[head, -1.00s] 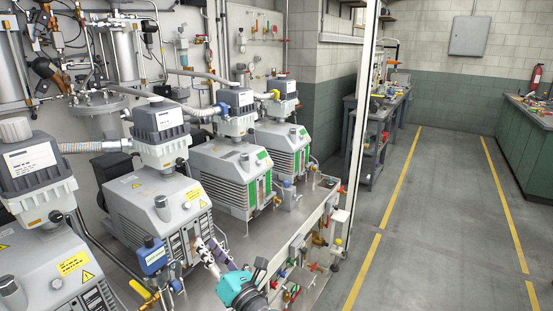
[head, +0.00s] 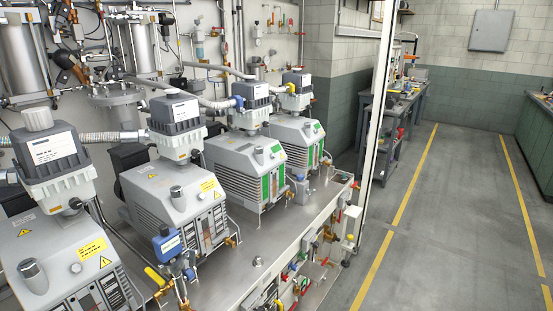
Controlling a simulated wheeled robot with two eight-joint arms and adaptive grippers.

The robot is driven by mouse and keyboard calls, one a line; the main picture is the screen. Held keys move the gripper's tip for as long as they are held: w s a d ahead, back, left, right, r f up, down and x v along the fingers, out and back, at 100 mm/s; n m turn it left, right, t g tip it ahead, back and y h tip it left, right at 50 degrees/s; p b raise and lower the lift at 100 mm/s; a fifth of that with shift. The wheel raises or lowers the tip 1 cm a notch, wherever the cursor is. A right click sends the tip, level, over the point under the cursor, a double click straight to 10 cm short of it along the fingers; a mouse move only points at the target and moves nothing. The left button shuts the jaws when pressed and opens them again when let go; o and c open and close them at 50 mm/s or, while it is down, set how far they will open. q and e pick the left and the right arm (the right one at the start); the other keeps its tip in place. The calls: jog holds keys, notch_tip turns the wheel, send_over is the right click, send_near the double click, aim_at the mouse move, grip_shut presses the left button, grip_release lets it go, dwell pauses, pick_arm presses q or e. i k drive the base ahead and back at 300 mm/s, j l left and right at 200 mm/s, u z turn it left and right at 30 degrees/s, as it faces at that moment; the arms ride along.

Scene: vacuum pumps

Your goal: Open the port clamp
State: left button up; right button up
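Several grey vacuum pumps stand in a row on a metal bench, with hoses running to their upper filter housings. A blue clamp-like ring (head: 238,102) sits at a hose end on the third pump (head: 242,165) from the left. A yellow one (head: 291,89) sits at the hose end on the farthest pump (head: 293,140). Which part is the port clamp, and whether either ring is open, is too small to tell. Neither of my grippers is in view.
A blue gauge box (head: 167,246) and a yellow-handled valve (head: 155,278) stand in front of the second pump. The bench top (head: 290,232) is bare at its front right. A white post (head: 377,110) rises beyond it. The floor (head: 455,220) to the right is clear.

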aim_at(174, 267)
jog(key=u, duration=0.8)
jog(key=i+l+u, duration=0.1)
jog(key=l+u, duration=0.15)
jog(key=u, duration=0.2)
jog(key=l+u, duration=0.25)
jog(key=u, duration=0.2)
jog(key=l+u, duration=0.3)
jog(key=u, duration=0.15)
jog(key=l+u, duration=0.1)
jog(key=l, duration=0.35)
jog(key=k+l, duration=0.15)
jog(key=l, duration=0.25)
jog(key=l+u, duration=0.15)
jog(key=l, duration=0.25)
jog(key=k+l+u, duration=0.1)
jog(key=l, duration=0.35)
jog(key=k, duration=0.05)
